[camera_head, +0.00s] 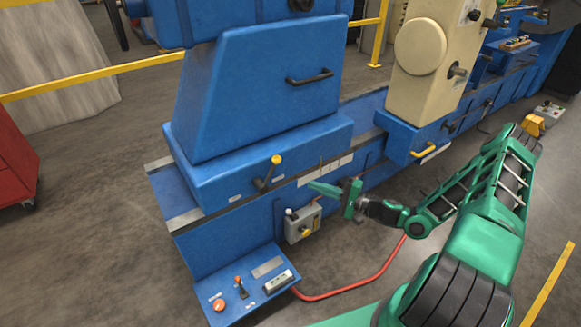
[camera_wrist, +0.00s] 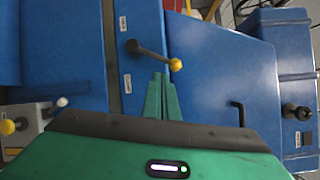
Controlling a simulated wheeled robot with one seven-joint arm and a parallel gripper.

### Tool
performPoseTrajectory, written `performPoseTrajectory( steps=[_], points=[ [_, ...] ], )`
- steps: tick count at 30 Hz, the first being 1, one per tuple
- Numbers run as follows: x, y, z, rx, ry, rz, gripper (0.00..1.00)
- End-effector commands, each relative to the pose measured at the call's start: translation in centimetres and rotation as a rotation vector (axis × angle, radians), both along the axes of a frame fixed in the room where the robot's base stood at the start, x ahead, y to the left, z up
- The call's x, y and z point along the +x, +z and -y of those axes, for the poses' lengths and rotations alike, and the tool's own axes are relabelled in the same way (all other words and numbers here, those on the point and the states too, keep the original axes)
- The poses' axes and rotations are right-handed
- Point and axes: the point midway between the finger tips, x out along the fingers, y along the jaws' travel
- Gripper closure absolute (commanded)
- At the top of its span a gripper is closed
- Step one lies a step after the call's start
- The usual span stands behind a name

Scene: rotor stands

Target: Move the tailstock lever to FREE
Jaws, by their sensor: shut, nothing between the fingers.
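The lever I take for the tailstock lever (camera_head: 266,176) has a dark arm and a yellow ball knob. It sits on the side of the blue base under the tall blue housing (camera_head: 262,95) and tilts up and to the right. It also shows in the wrist view (camera_wrist: 150,54), its knob just beyond my fingertips. A small white label lies on each side of its pivot; I cannot read them. My gripper (camera_head: 312,187) is shut and empty, to the right of and below the knob. In the head view there is a gap between them. My gripper also shows in the wrist view (camera_wrist: 162,80).
A grey box (camera_head: 303,224) with a white-tipped lever and a yellow knob is below my gripper. A blue panel (camera_head: 245,292) with an orange button and switch stands lower left. A red cable (camera_head: 365,285) lies on the floor. A cream column (camera_head: 430,65) stands behind.

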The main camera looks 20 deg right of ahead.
Motion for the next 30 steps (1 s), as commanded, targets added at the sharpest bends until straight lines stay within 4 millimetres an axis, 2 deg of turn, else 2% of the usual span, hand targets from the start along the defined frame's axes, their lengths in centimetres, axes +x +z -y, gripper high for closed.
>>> performPoseTrajectory(
  steps=[6,12,23,30],
  points=[
    [1.6,-0.2,2.3,0.133,-0.151,0.027,1.00],
    [1.9,-0.2,2.9,0.163,-0.188,0.033,1.00],
    [2.2,-0.1,2.7,0.161,-0.185,0.033,1.00],
    [4.7,0.2,0.9,0.160,-0.182,0.035,1.00]
  ],
)
